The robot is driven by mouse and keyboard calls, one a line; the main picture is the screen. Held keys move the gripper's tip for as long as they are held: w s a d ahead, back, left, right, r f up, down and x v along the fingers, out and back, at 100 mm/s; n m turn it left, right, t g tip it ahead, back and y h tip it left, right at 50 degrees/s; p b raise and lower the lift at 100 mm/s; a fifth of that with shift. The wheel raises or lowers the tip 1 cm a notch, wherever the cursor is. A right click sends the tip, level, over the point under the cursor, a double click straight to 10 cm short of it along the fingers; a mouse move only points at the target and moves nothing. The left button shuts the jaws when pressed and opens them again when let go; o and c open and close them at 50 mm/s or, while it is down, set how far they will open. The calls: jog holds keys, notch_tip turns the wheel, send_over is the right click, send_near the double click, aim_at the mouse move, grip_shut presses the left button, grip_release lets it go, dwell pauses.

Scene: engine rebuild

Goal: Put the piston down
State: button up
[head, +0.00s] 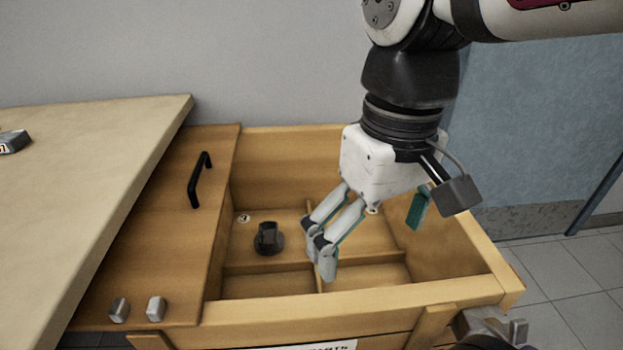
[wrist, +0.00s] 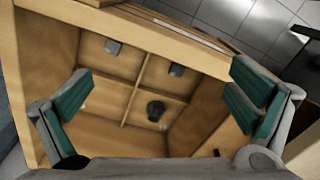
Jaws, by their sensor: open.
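The dark piston (head: 268,238) stands in the back left compartment of the wooden crate (head: 400,300), clear of my gripper. It also shows in the wrist view as a small dark round part (wrist: 156,110) on the crate floor. My gripper (head: 370,238) is open and empty, its fingers pointing down over the crate, to the right of the piston. In the wrist view the teal finger pads stand wide apart with nothing between them, and the piston lies well below them. The crate's front wall hides part of the front compartments in the head view.
Two grey parts (wrist: 113,46) (wrist: 177,69) lie in other compartments. A wooden lid (head: 175,235) with a black handle (head: 200,180) covers the crate's left side; two small metal blocks (head: 137,309) sit on its front. A table (head: 80,180) stands at left.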

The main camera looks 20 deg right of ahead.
jog(key=s+f+m, duration=0.1)
jog(key=s+f, duration=0.1)
jog(key=s, duration=0.6)
jog(key=shift+d+f, duration=0.2)
jog(key=shift+d, duration=0.1)
notch_tip(320, 180, up, 34)
jog(key=t+p, duration=0.4)
jog(key=p, duration=2.8)
jog(key=shift+d, duration=0.2)
jog(key=shift+w+f, duration=0.1)
